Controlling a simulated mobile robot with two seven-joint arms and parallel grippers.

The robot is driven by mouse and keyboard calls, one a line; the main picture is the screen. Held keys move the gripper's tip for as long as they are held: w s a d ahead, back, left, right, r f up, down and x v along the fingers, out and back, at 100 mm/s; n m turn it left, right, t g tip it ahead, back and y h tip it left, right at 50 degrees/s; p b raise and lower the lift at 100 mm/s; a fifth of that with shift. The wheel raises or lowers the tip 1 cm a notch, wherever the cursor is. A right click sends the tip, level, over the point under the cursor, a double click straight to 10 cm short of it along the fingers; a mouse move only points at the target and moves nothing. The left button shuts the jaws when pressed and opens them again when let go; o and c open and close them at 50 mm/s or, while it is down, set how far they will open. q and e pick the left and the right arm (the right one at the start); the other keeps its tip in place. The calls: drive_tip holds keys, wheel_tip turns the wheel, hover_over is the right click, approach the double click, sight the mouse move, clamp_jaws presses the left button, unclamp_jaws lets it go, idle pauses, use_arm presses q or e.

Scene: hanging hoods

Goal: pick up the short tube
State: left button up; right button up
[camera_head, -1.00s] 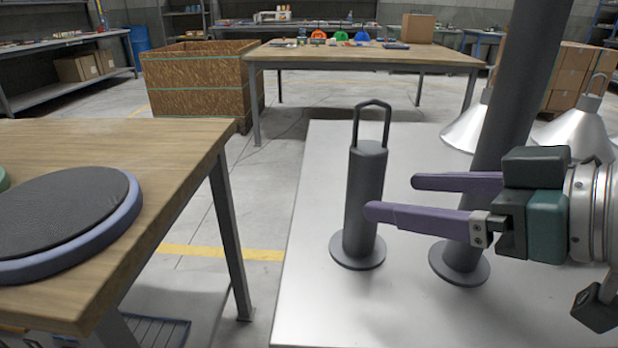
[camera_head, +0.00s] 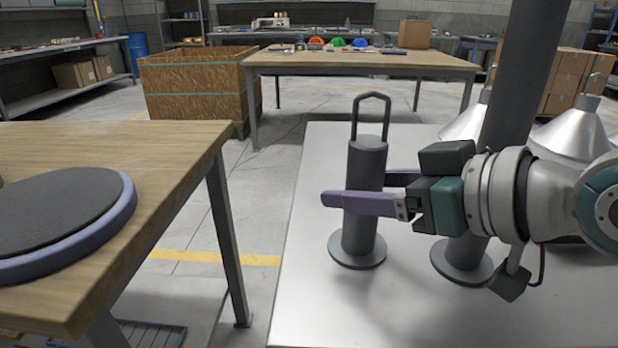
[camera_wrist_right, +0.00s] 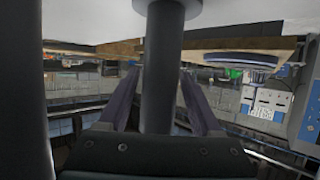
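The short tube (camera_head: 362,226) is a dark grey upright cylinder with a round base flange and a loop handle on top. It stands on the light metal table (camera_head: 312,300). My right gripper (camera_head: 366,190) is level with the tube's middle, with one purple finger in front of it and the other behind it. In the right wrist view the tube (camera_wrist_right: 159,75) stands between the two open fingers (camera_wrist_right: 158,100), with a gap visible on each side. My left gripper is not in view.
A tall dark tube (camera_head: 520,80) stands just right of the short tube, behind my right gripper. Silver hoods (camera_head: 575,130) stand at the right. A wooden table (camera_head: 190,150) with a round padded disc (camera_head: 125,215) is at the left, across a floor gap.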

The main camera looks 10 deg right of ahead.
clamp_jaws()
idle(0.3)
drive_tip(key=shift+r, duration=0.1)
